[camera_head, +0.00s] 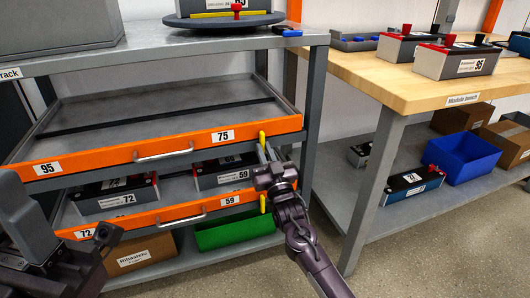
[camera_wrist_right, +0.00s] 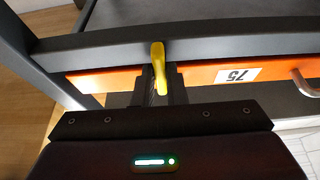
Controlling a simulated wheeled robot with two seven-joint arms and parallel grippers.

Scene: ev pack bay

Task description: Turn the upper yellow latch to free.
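The upper yellow latch (camera_head: 262,139) is upright at the right end of the upper orange drawer front (camera_head: 185,145), marked 95 and 75. It also shows in the right wrist view (camera_wrist_right: 158,63). My right gripper (camera_head: 266,160) is at this latch, and in the right wrist view its fingers (camera_wrist_right: 162,92) sit close on both sides of the latch's near end. They look shut on it, and hide part of that end. A lower yellow latch (camera_head: 262,203) shows beside the lower orange drawer front (camera_head: 160,217). My left gripper (camera_head: 105,236) is at the lower left; its fingers are unclear.
The upper drawer tray is empty; the lower one holds battery modules (camera_head: 118,194). A green bin (camera_head: 234,230) and a cardboard box (camera_head: 140,255) are below. A rack post (camera_head: 313,100) stands just right of the latches. A wooden bench (camera_head: 430,92) is at right.

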